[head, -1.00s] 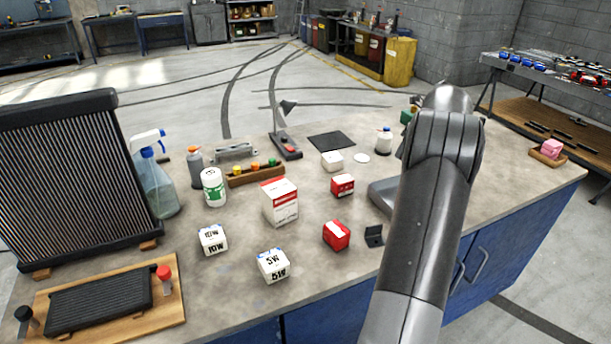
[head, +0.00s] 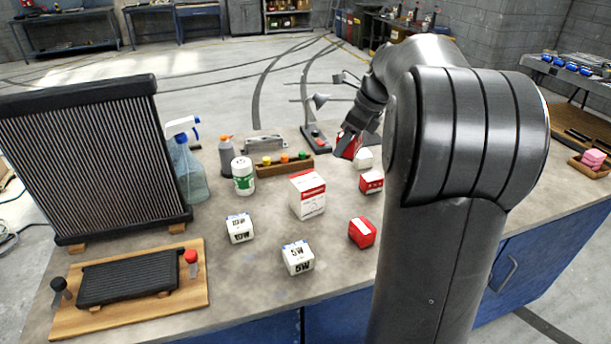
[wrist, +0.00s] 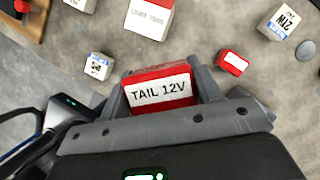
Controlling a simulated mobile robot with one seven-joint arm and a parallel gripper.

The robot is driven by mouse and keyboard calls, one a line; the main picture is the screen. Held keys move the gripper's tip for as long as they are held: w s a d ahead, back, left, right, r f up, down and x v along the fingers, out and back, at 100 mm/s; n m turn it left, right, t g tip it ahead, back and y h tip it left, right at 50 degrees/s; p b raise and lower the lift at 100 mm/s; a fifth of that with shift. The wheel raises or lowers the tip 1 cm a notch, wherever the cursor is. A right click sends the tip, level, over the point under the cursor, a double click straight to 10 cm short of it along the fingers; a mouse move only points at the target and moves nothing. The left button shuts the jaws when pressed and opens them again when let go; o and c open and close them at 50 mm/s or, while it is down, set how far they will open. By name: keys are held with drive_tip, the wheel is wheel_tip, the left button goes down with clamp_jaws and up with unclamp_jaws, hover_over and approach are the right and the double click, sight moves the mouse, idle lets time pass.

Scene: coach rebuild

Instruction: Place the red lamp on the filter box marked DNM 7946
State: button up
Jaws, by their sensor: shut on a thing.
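My gripper (head: 352,140) is shut on a red box (head: 346,147) with a white label reading TAIL 12V, which also shows between my fingers in the wrist view (wrist: 160,91). It is held near the back of the workbench. A white box with red bands (head: 307,197) stands upright mid-bench, left of and nearer than my gripper; its print is too small to read. A box that looks like it shows at the top of the wrist view (wrist: 150,14). Two other red boxes stand on the bench, one behind (head: 371,181) and one in front (head: 362,232).
White bulb boxes (head: 298,257) (head: 240,228) stand in front. A spray bottle (head: 188,165), a white-green can (head: 243,177) and a wooden rack (head: 285,166) are left of the banded box. A large radiator (head: 90,160) stands at the left.

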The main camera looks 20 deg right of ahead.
hover_over(299, 177)
drive_tip(key=s+d, duration=0.1)
wheel_tip(299, 177, down, 6)
drive_tip(key=shift+f, duration=2.3)
drive_tip(key=shift+f, duration=0.15)
drive_tip(key=o, duration=1)
drive_tip(key=shift+o, duration=0.2)
drive_tip(key=v, duration=1.2)
drive_tip(key=s+a+r+n+h, duration=0.1)
drive_tip(key=s+a+r+n, duration=0.2)
drive_tip(key=s+a+n, duration=0.35)
drive_tip(key=s+a+f+n+t+h, duration=0.1)
drive_tip(key=s+a+f+n, duration=0.1)
drive_tip(key=s+n, duration=0.8)
drive_tip(key=s+a+f+n+t+h, duration=0.1)
drive_tip(key=s+f+n, duration=0.3)
drive_tip(key=s+n, duration=0.6)
drive_tip(key=s+a, duration=0.1)
drive_tip(key=s, duration=0.3)
drive_tip(key=shift+s+f, duration=0.3)
drive_tip(key=shift+s, duration=0.05)
